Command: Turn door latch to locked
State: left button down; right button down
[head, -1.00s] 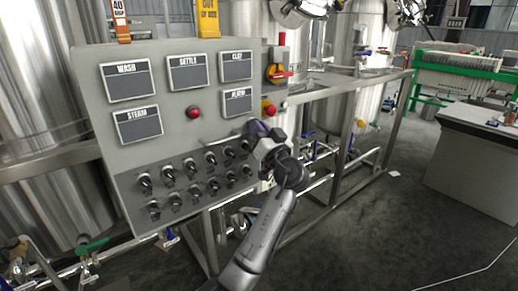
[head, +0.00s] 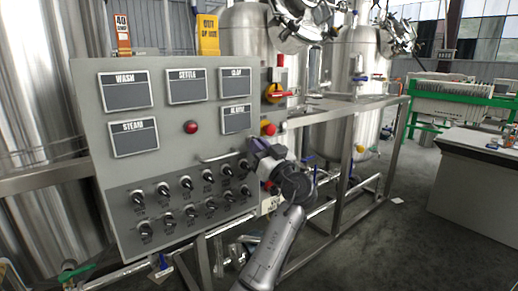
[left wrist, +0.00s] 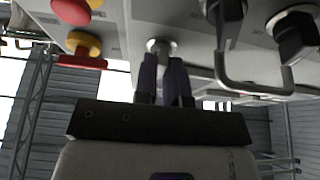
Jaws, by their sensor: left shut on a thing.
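The door latch (left wrist: 160,46) is a small round metal fitting with a short stem on the grey panel face in the left wrist view. My left gripper (left wrist: 163,68) is shut on it, with one dark purple finger on each side. In the head view my left gripper (head: 256,149) reaches the right side of the grey control cabinet (head: 165,165), just right of the bar handle (head: 222,157). There the gripper hides the latch, and I cannot tell which way the latch is turned. My right gripper is not in view.
Several black knobs (head: 186,183) sit below the handle. A metal frame (head: 345,165) with tanks stands to the right. The floor (head: 400,245) at front right is clear.

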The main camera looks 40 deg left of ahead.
pick_arm(q)
jog(key=shift+r, duration=0.1)
jog(key=c, duration=1.2)
grip_release()
jog(key=shift+d, duration=0.1)
jog(key=p+v, duration=0.4)
jog(key=v, duration=0.9)
jog(key=shift+s+d+f+p, duration=0.15)
jog(key=shift+d+f+p, duration=0.1)
jog(key=shift+p, duration=0.05)
